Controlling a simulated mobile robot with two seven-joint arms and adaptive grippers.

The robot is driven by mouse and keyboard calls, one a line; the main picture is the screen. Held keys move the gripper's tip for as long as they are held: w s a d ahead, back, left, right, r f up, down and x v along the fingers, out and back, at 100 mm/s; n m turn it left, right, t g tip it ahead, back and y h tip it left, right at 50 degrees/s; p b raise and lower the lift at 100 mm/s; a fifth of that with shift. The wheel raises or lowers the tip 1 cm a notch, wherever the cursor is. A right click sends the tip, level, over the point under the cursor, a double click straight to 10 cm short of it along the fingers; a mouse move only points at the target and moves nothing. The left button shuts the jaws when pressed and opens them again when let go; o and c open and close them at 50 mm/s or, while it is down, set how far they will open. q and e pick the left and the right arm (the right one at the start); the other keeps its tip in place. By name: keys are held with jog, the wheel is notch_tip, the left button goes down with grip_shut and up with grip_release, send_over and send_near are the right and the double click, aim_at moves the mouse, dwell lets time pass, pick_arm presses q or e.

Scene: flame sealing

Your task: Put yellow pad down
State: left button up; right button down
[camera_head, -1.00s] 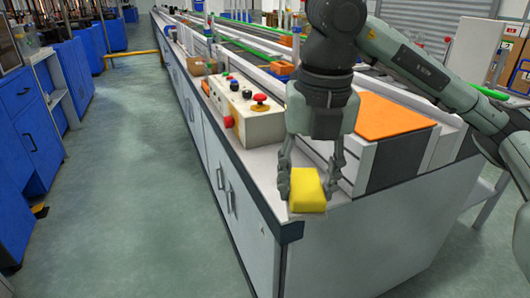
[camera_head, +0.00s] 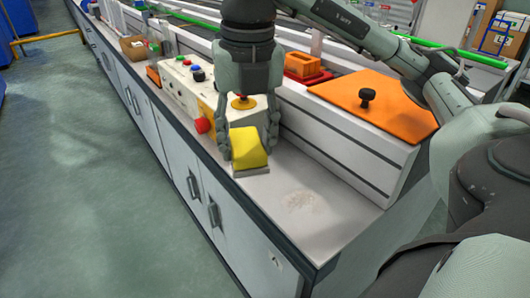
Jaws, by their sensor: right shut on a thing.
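The yellow pad (camera_head: 249,148) is between the fingers of my right gripper (camera_head: 248,140), low over the white counter top (camera_head: 270,195) beside the control box. A greyish underside edge shows along the pad's front. The right gripper points down and is shut on the pad. I cannot tell whether the pad touches the counter. My left gripper is not in view.
A control box (camera_head: 178,92) with coloured buttons stands just behind and left of the gripper. An orange plate with a black knob (camera_head: 367,97) lies on the raised conveyor housing at right. The counter's front corner is bare except for a pale worn patch (camera_head: 300,200).

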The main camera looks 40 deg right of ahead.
jog(key=w+d+f, duration=0.1)
jog(key=d+f, duration=0.1)
jog(key=d, duration=0.1)
jog(key=w+d+f, duration=0.1)
jog(key=d+f, duration=0.1)
jog(key=d, duration=0.1)
jog(key=w+d+f, duration=0.1)
jog(key=d+f, duration=0.1)
jog(key=d, duration=0.1)
jog(key=shift+w+d+f+b, duration=0.1)
jog(key=shift+d+f+b, duration=0.05)
jog(key=shift+d+b, duration=0.2)
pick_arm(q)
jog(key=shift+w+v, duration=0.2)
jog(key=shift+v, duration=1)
pick_arm(e)
jog(key=shift+f, duration=1.95)
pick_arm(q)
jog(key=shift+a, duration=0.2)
pick_arm(e)
jog(key=shift+f, duration=0.1)
jog(key=c, duration=0.9)
grip_release()
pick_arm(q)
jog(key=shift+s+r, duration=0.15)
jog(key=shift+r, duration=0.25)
pick_arm(e)
jog(key=shift+o, duration=0.6)
